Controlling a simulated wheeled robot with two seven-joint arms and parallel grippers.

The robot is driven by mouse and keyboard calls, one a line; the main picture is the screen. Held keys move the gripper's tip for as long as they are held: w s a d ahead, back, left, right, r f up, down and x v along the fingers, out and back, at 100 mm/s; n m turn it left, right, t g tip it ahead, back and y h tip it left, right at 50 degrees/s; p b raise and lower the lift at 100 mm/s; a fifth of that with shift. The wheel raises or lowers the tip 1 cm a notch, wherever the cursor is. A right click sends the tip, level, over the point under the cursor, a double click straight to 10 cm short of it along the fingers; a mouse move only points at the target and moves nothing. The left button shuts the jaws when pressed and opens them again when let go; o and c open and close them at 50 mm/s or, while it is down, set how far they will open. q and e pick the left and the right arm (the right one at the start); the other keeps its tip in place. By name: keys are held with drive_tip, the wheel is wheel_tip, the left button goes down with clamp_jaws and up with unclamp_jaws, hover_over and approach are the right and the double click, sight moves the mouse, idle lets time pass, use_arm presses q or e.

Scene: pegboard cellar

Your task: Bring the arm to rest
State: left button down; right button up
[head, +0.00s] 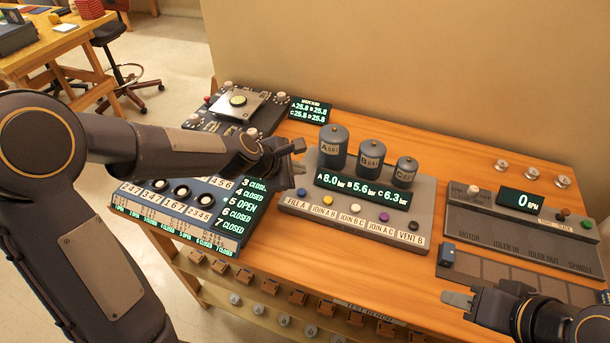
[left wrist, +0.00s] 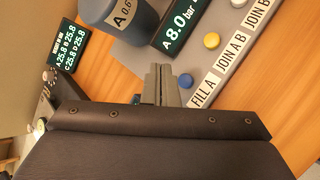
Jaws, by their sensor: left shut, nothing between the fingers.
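My left arm reaches in from the left of the head view, over the blue valve panel. Its gripper (head: 300,158) is above the table, just left of the grey three-tank panel (head: 290,203). In the left wrist view the left gripper (left wrist: 161,72) has its fingers together with nothing between them. A blue button (left wrist: 186,81) shows close beside the fingertips; I cannot tell whether they touch the panel. My right gripper (head: 458,299) is at the lower right, over the table's front right; its jaw gap is too unclear to tell.
The three-tank panel has tanks (head: 333,148), a display (head: 362,190) and coloured buttons. The valve panel (head: 188,238) lies partly under my left arm. A device with a plate (head: 228,102) stands behind it. A pump panel (head: 522,225) stands at the right. Bare wood (head: 455,150) shows at the back.

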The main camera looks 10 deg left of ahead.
use_arm(q)
drive_tip(key=s+a+r+m, duration=0.1)
drive_tip(key=s+a+m, duration=0.2)
drive_tip(key=s+m, duration=0.3)
drive_tip(key=s+a+r+m+g+y, duration=0.1)
drive_tip(key=s+m, duration=0.5)
drive_tip(key=s, duration=0.7)
drive_tip(key=s+a+r+m+g, duration=0.1)
drive_tip(key=s+a+r+m, duration=0.2)
drive_tip(key=s, duration=0.6)
drive_tip(key=a+m, duration=0.2)
drive_tip(key=m, duration=0.1)
drive_tip(key=shift+s+r, duration=0.25)
